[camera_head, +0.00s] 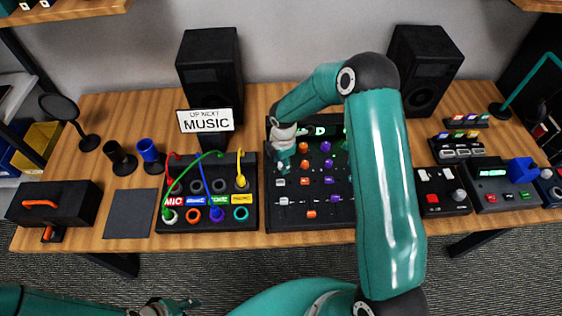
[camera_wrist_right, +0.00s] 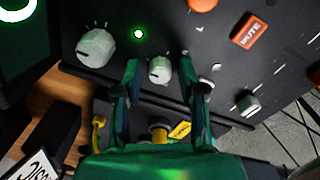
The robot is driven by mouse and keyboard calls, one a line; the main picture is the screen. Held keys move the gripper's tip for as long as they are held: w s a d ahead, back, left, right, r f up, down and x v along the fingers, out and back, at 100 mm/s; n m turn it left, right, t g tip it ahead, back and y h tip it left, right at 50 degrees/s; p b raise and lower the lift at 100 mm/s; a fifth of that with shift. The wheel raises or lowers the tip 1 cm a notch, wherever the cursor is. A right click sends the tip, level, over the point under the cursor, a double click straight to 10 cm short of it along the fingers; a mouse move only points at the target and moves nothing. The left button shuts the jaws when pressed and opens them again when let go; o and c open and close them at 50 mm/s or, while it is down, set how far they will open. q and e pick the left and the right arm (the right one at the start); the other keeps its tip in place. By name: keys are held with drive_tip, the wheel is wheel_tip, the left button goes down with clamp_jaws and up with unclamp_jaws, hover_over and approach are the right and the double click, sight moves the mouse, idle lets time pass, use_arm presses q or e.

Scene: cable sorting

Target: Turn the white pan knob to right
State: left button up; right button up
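The black mixer panel (camera_head: 273,221) stands at the table's middle with columns of white, orange and purple knobs. My right gripper (camera_head: 283,164) reaches down over its left column and hides part of it. In the right wrist view, a small white knob (camera_wrist_right: 160,70) with a dark mark lies between the two open fingers of the right gripper (camera_wrist_right: 160,64). I cannot tell whether the fingers touch it. A larger white knob (camera_wrist_right: 96,47) is left of it, beside a lit green light. My left gripper (camera_head: 172,305) is at the bottom edge, away from the table, its opening unclear.
A patch box (camera_head: 163,222) with coloured cables stands left of the mixer. Speakers (camera_head: 211,62) and a music sign (camera_head: 206,120) stand behind. Small control boxes (camera_head: 443,190) are on the right. My right arm covers the mixer's right part.

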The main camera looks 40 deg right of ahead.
clamp_jaws()
drive_tip(key=shift+f+m+b, duration=0.15)
drive_tip(key=shift+m+b, duration=0.45)
drive_tip(key=shift+b, duration=0.45)
drive_tip(key=m+b, duration=0.6)
drive_tip(key=b, duration=0.1)
drive_tip(key=shift+m, duration=0.3)
drive_tip(key=m+b, duration=0.4)
drive_tip(key=m, duration=0.1)
drive_tip(key=shift+w+m+h, duration=0.1)
drive_tip(key=shift+m+h, duration=0.2)
drive_tip(key=m+b, duration=0.1)
drive_tip(key=m, duration=0.1)
drive_tip(key=m+b, duration=0.1)
drive_tip(key=m, duration=0.1)
drive_tip(key=shift+r+m, duration=0.2)
drive_tip(key=shift+m, duration=0.1)
drive_tip(key=shift+o, duration=1.6)
unclamp_jaws()
drive_tip(key=shift+a, duration=0.1)
